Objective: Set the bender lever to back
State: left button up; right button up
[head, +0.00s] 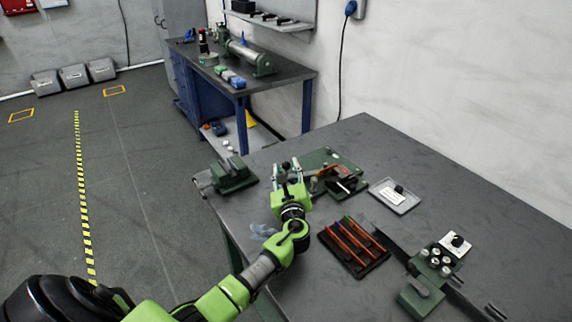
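The bender is a green plate (322,158) with dark and orange parts on it, on the grey workbench near its far left part. My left gripper (287,170) is at the left side of the bender, reaching in from the lower left. Its two fingers look spread apart, with a small dark knob (286,165) showing between or just behind them. The knob looks like the end of the bender lever, but the lever's arm is mostly hidden by my gripper. I cannot tell whether the fingers touch it. My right gripper is out of view.
A green vise (232,174) sits at the bench's left edge, close to my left gripper. A black tray (354,251) with coloured rods lies in front.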

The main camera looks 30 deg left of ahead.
pick_arm(q)
jog(key=shift+w+a, duration=0.3)
jog(key=shift+w, duration=0.15)
jog(key=shift+w+a, duration=0.25)
jog(key=shift+w, duration=0.1)
grip_shut()
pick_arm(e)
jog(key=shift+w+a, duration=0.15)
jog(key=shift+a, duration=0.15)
pick_arm(q)
jog(key=shift+a, duration=0.15)
